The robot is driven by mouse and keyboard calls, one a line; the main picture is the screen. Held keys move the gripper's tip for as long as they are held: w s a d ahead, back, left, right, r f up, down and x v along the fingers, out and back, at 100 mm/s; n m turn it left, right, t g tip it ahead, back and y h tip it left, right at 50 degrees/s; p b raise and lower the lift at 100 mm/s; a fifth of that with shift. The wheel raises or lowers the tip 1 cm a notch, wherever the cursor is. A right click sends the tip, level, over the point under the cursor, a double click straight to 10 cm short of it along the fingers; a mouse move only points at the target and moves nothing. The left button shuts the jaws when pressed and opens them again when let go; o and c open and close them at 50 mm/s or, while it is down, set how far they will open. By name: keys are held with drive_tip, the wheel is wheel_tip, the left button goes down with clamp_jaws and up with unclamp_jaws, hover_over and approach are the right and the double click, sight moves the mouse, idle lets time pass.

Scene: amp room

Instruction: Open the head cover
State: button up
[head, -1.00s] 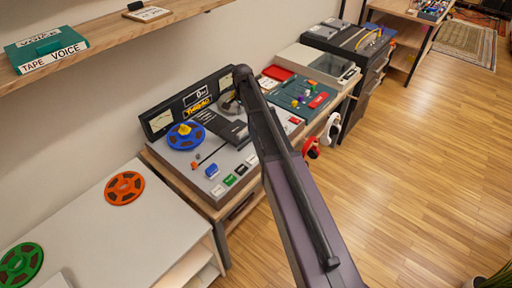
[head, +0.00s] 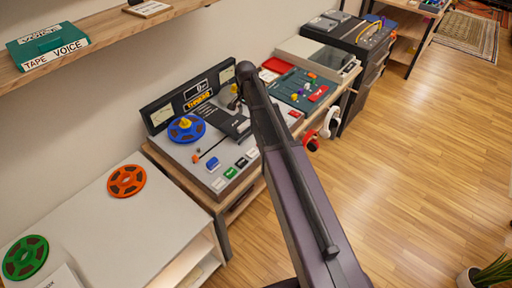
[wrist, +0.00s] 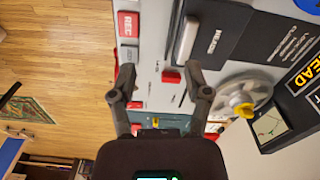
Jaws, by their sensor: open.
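The tape machine (head: 185,150) stands on a wooden cabinet, with a blue reel (head: 186,129) on its left. Its dark head cover (head: 227,119) lies across the middle of the deck, partly behind my arm. In the wrist view the black head cover (wrist: 228,28) is at the upper right, marked "HEAD", with a pale bar (wrist: 187,40) along its edge. My gripper (wrist: 160,73) is open and empty, its fingers pointing at the deck below the cover in the picture. A small red knob (wrist: 171,77) shows between the fingertips. My arm hides the gripper in the head view.
A grey reel with a yellow hub (wrist: 243,106) is close to the right finger. Coloured buttons (head: 230,173) line the deck's front. A green mixer panel (head: 300,90) and red-and-white headphones (head: 330,122) are beyond my arm. Open wooden floor (head: 400,170) lies to the right.

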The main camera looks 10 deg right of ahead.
drive_tip(key=s+f+n+b, duration=0.2)
drive_tip(key=s, duration=0.5)
drive_tip(key=s+f+n+b, duration=0.2)
drive_tip(key=s+n, duration=0.1)
drive_tip(key=s, duration=0.4)
drive_tip(key=shift+f, duration=0.35)
wheel_tip(320, 180, up, 7)
drive_tip(key=m+p, duration=0.6)
drive_tip(key=m, duration=0.1)
hover_over(244, 123)
drive_tip(key=shift+s+f, duration=0.15)
drive_tip(key=shift+f, duration=0.05)
drive_tip(key=shift+f, duration=0.2)
wheel_tip(244, 123, down, 13)
drive_tip(key=b, duration=1.3)
drive_tip(key=shift+f+b, duration=0.2)
drive_tip(key=shift+b, duration=0.1)
clamp_jaws()
